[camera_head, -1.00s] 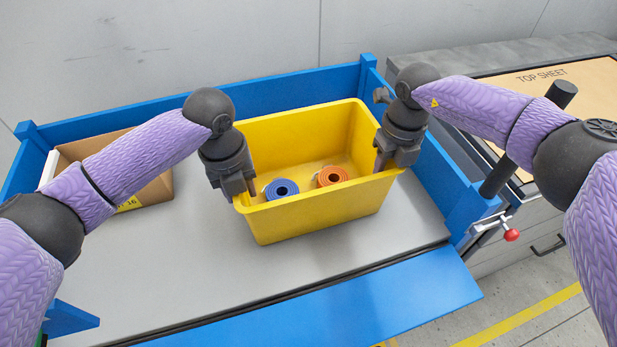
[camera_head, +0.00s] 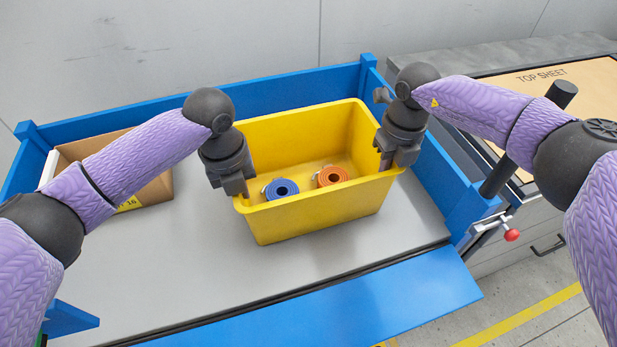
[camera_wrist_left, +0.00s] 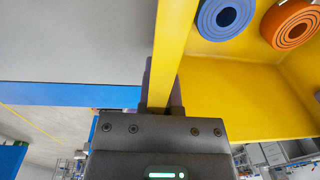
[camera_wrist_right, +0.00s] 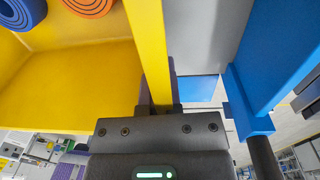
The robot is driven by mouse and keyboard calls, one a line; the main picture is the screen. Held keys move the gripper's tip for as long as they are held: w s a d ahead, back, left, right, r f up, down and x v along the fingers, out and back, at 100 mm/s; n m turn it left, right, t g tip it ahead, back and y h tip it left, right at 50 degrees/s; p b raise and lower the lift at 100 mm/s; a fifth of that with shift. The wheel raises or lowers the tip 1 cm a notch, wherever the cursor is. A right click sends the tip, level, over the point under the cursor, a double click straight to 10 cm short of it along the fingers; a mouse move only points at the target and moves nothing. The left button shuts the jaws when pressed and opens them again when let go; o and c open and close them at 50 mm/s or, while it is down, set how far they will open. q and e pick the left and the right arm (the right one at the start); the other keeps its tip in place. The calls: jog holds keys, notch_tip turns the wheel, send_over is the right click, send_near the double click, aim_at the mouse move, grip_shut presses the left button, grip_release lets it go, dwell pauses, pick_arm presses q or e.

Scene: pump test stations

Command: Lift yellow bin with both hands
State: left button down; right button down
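The yellow bin (camera_head: 315,215) stands upright on the grey table top, with a blue coil (camera_head: 281,189) and an orange coil (camera_head: 332,176) on its floor. My left gripper (camera_head: 237,193) is shut on the bin's left rim; in the left wrist view the rim (camera_wrist_left: 172,50) runs between its fingers (camera_wrist_left: 161,100). My right gripper (camera_head: 384,163) is shut on the right rim; in the right wrist view that rim (camera_wrist_right: 150,50) passes between its fingers (camera_wrist_right: 160,97). The finger tips are partly hidden by the rims.
The table has a blue border (camera_head: 290,92) at the back and sides. An open cardboard box (camera_head: 152,192) stands at the left. A dark post (camera_head: 525,140) and a red knob (camera_head: 511,235) are at the right. The grey surface (camera_head: 190,265) in front is clear.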

dwell(0.8)
